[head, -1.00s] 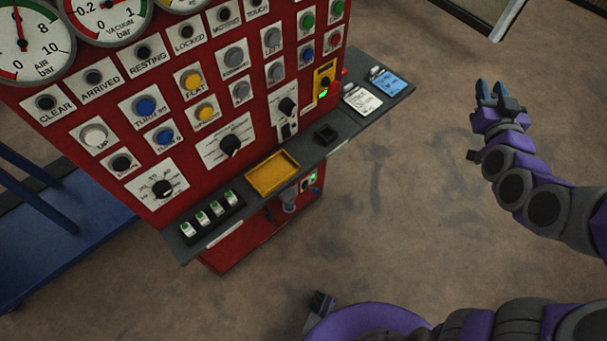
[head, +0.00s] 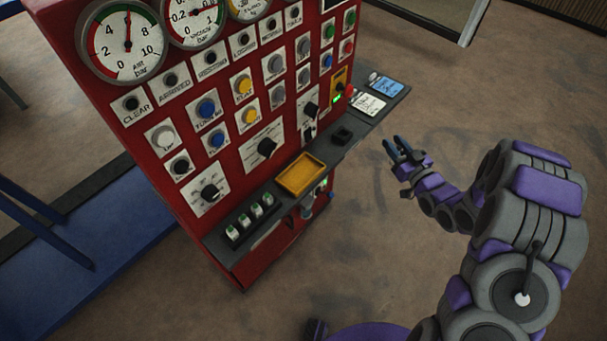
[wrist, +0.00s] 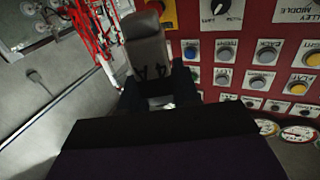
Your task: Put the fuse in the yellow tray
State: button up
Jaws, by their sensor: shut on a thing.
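The yellow tray (head: 301,174) lies on the grey ledge at the front of the red panel. Its bottom looks bare. My gripper (head: 396,143) is in the air to the right of the ledge, right of and higher in the picture than the tray. In the wrist view a grey block, which I take to be the fuse (wrist: 147,48), stands between the dark fingers (wrist: 158,92). My gripper is shut on it. In the head view the fuse is too small or hidden to make out.
A black rack with several white-and-green pieces (head: 250,218) lies left of the tray. A small black socket box (head: 342,136) and white and blue cards (head: 369,104) lie to its right. The red panel (head: 140,150) rises behind the ledge. Open floor lies right of it.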

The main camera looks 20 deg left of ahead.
jog(key=s+a+f+n+g+y, duration=0.25)
jog(key=s+a+f, duration=0.2)
jog(key=a, duration=0.35)
jog(key=s+a+f+n+g+y, duration=0.25)
jog(key=s+a+f+g, duration=0.2)
jog(key=a, duration=0.25)
jog(key=shift+t+h, duration=0.3)
jog(key=x, duration=0.5)
jog(key=f+b+x, duration=0.1)
jog(key=x, duration=0.8)
jog(key=shift+s+a+f+b, duration=0.2)
jog(key=shift+s+a+b, duration=0.05)
jog(key=shift+a+b, duration=0.2)
jog(key=shift+w+a, duration=0.1)
jog(key=shift+w, duration=0.05)
jog(key=shift+r, duration=0.1)
jog(key=shift+d+f, duration=0.2)
jog(key=shift+d, duration=0.1)
notch_tip(320, 180, down, 3)
jog(key=shift+f+b, duration=0.1)
jog(key=shift+b, duration=0.55)
jog(key=shift+a, duration=0.45)
jog(key=o, duration=0.7)
jog(key=shift+a, duration=0.1)
jog(key=shift+c, duration=0.2)
jog(key=shift+o, duration=1.9)
jog(key=shift+d, duration=0.5)
